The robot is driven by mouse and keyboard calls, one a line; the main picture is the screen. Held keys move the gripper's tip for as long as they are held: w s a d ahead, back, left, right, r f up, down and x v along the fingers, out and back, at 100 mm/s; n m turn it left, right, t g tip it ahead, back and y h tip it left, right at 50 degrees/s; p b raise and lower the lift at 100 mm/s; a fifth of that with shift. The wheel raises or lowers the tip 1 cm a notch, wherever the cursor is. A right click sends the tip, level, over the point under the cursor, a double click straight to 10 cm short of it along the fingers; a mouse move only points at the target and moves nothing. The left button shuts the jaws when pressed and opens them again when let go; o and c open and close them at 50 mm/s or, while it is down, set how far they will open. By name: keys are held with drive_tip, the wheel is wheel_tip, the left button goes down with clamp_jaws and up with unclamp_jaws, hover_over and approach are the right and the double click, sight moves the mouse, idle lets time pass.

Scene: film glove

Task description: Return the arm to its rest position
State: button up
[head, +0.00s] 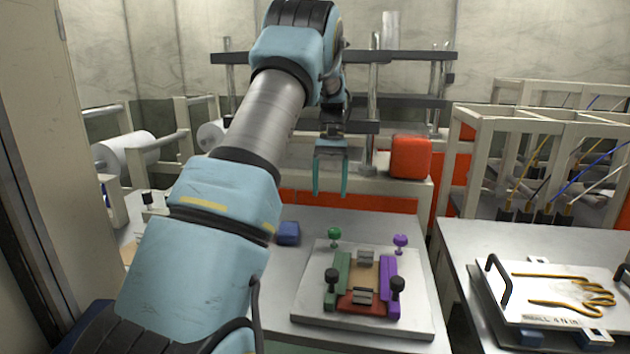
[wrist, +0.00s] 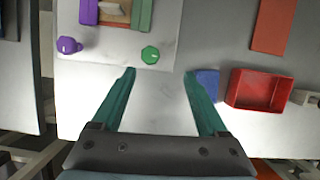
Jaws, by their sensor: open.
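My arm reaches up across the left and middle of the head view. My gripper (head: 330,176) hangs from it, pointing down, above the far side of the metal table (head: 300,232). Its two teal fingers are apart and nothing is between them. In the wrist view my gripper (wrist: 160,75) is also open, with bare table and part of a white plate beneath the gap. The fingers appear well above the table and touch nothing that I can see.
A pale fixture plate (head: 310,295) carries green and purple clamps with knobs. A blue block (head: 288,233) lies left of it; a red tray (wrist: 232,88) shows in the wrist view. A board with a glove-shaped wire (head: 550,277) lies on the right table. Posts and racks stand behind.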

drive_tip(key=s+a+f+t, duration=0.1)
drive_tip(key=s+a+t, duration=0.1)
drive_tip(key=s+a, duration=0.3)
drive_tip(key=s+a+f+t, duration=0.1)
drive_tip(key=s+a, duration=0.4)
drive_tip(key=s, duration=0.6)
drive_tip(key=s+a+f+n+t+h, duration=0.1)
drive_tip(key=s+a, duration=0.3)
drive_tip(key=s, duration=0.4)
drive_tip(key=shift+s+a+f+t, duration=0.25)
drive_tip(key=shift+a+f+t, duration=0.15)
drive_tip(key=shift+t, duration=0.4)
